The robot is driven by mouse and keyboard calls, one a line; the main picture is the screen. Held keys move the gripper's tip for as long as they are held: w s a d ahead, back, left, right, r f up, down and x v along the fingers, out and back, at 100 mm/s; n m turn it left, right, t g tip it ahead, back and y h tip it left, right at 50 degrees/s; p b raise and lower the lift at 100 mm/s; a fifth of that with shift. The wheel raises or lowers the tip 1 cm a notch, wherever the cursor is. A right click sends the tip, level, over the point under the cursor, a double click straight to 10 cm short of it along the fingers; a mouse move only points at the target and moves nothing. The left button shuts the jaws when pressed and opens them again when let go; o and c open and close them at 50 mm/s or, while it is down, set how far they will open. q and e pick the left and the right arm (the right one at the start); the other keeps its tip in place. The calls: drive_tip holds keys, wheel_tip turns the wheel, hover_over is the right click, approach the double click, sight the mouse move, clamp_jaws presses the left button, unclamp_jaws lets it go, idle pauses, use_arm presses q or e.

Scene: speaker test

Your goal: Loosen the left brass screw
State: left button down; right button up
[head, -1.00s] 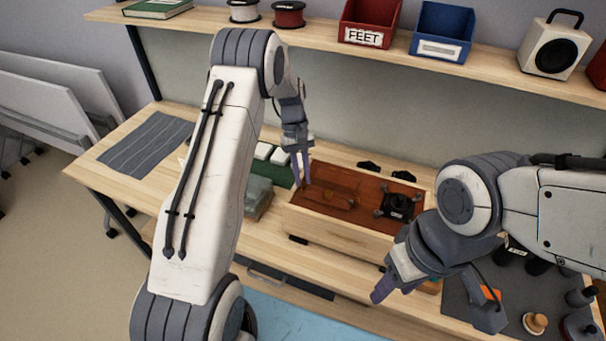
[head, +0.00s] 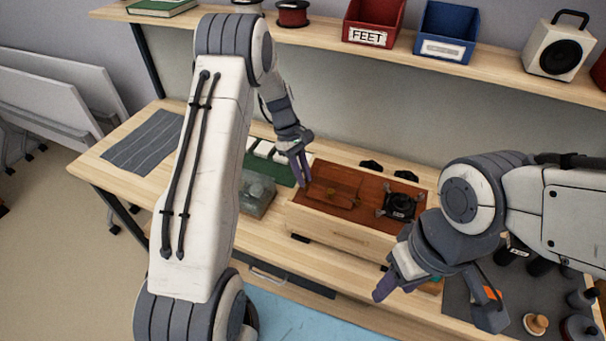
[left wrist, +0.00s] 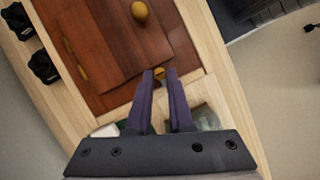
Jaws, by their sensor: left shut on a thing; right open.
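The wooden speaker box (head: 330,230) lies on the bench with its red-brown panel (head: 325,203) facing up. My left gripper (head: 304,180) is at the left end of the panel. In the left wrist view its two purple fingers (left wrist: 161,76) are close together on a small brass screw (left wrist: 160,73) at the panel's edge; the fingers partly hide it. A round brass knob (left wrist: 139,11) stands farther along the panel. My right gripper (head: 384,287) is open and empty in front of the box; its fingers are partly hidden from view.
A black part with several arms (head: 400,205) sits on the panel's right side. A green tray with white blocks (head: 265,150) and a clear box (head: 257,195) stand to the left. A dark mat (head: 458,300) with several items is at right. A grey cloth (head: 145,142) lies far left.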

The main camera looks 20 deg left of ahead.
use_arm(q)
drive_tip(key=c, duration=0.8)
unclamp_jaws()
drive_tip(key=b+v, duration=0.2)
drive_tip(key=v, duration=0.8)
drive_tip(key=shift+r, duration=0.25)
drive_tip(key=s+d+r+m+y, duration=0.1)
drive_tip(key=s+d+r+m, duration=0.2)
drive_tip(key=s+d+m, duration=0.4)
drive_tip(key=s+d+r+m+y, duration=0.1)
drive_tip(key=s+d+r+m, duration=0.3)
drive_tip(key=d, duration=0.6)
drive_tip(key=s+d+f+m+t, duration=0.1)
drive_tip(key=s+m, duration=0.3)
drive_tip(key=s, duration=0.6)
drive_tip(key=s+d+f+m+y, duration=0.1)
drive_tip(key=s+m, duration=0.4)
drive_tip(key=s, duration=0.5)
drive_tip(key=shift+s+d+f+m+t, duration=0.2)
drive_tip(key=shift+d+f+m+t, duration=0.15)
drive_tip(key=shift+d, duration=0.2)
